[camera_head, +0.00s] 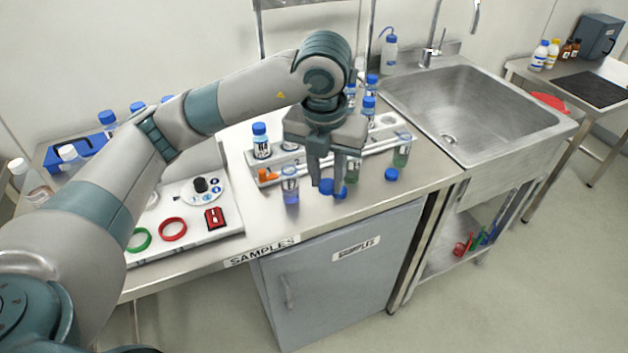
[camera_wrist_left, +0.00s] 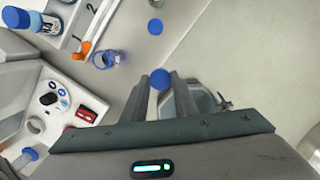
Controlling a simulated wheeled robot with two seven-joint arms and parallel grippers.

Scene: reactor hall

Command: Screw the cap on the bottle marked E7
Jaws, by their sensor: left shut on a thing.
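My left gripper (camera_head: 327,188) is shut on a blue cap (camera_wrist_left: 160,78), held at its fingertips above the steel counter. An uncapped bottle with violet liquid (camera_head: 290,187) stands upright left of the gripper; it also shows in the left wrist view (camera_wrist_left: 106,59). An uncapped bottle with green liquid (camera_head: 401,152) stands at the right, and another bottle (camera_head: 353,168) is partly hidden behind the gripper. I cannot read E7 on any label. My right gripper is out of view.
A white rack (camera_head: 257,168) with blue-capped bottles (camera_head: 261,140) stands behind the gripper. A panel with a red ring (camera_head: 172,229) and red switch (camera_head: 215,219) lies left. A sink (camera_head: 470,100) is right. The counter's front edge (camera_head: 330,229) is close.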

